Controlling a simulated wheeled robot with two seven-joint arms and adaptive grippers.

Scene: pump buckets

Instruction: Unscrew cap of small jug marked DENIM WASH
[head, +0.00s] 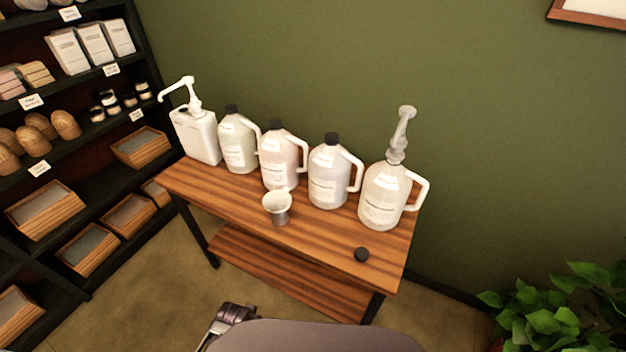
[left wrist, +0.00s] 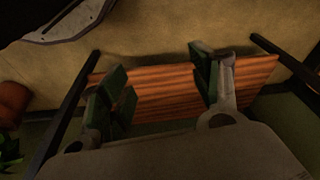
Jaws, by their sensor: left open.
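Three jugs with black caps stand upright in a row on the wooden table in the head view: a left one (head: 238,145), a middle one (head: 279,160) and a right one (head: 328,178). Their labels are too small to read, so I cannot tell which says DENIM WASH. A loose black cap (head: 361,254) lies near the table's front right. My left gripper (left wrist: 163,88) is open and empty in the left wrist view, with wooden slats beyond its green-padded fingers. In the head view, part of my arm shows at the bottom edge, apart from the jugs. My right gripper is not seen.
A white pump container (head: 196,137) stands at the row's left end, and a jug with a tall pump (head: 384,197) at its right end. The table (head: 322,246) has free room in front. Shelves (head: 92,185) stand left, a plant (head: 545,312) right.

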